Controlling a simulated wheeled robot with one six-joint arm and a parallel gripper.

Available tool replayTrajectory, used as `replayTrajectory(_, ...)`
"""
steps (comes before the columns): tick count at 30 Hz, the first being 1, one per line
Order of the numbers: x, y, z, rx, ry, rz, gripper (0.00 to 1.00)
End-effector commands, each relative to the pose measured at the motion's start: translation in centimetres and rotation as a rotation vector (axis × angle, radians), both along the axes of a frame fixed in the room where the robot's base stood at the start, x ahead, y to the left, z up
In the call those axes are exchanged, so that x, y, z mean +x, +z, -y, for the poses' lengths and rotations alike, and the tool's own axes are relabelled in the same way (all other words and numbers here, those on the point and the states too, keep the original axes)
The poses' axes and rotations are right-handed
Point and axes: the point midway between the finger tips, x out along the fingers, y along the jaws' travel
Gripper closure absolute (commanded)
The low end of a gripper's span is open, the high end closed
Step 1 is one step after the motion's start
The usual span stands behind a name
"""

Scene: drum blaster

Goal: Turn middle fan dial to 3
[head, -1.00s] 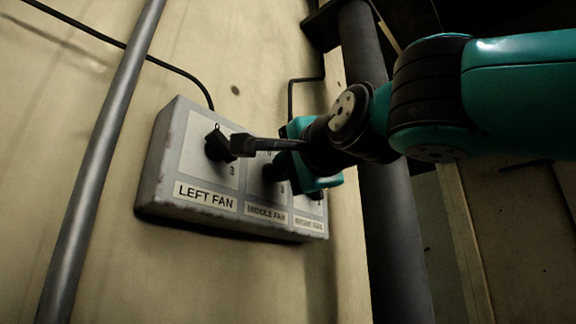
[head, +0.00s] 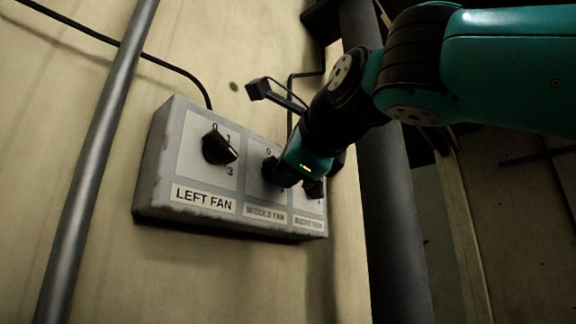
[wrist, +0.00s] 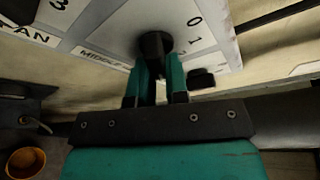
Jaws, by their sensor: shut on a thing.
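The grey fan control box (head: 150,185) is on the wall with labelled dials. The black middle fan dial (head: 268,167) is above the middle fan label. My gripper (head: 281,175) is at that dial, its fingers shut on it. In the wrist view the dial (wrist: 154,44) sits between my two teal fingers (wrist: 158,72), with the numbers 0 and 1 to its right. The dial's pointer is hidden by the fingers, so its setting cannot be read.
The left fan dial (head: 219,148) is beside it, and the right fan dial (head: 313,188) is close to my gripper's other side. A grey pipe (head: 98,150) runs left of the box, and a thick dark pipe (head: 392,220) stands to the right. A black cable (head: 180,70) runs above.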

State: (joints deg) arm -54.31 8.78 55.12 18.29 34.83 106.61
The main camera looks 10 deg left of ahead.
Motion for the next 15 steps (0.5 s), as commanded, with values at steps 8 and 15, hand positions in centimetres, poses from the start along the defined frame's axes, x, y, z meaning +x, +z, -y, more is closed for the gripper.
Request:
replayTrajectory(8, 0.06, -0.07, 0.03, 0.034, -0.002, -0.061, 1.0)
replayTrajectory(15, 0.04, -0.09, 0.01, 0.04, -0.001, -0.07, 1.0)
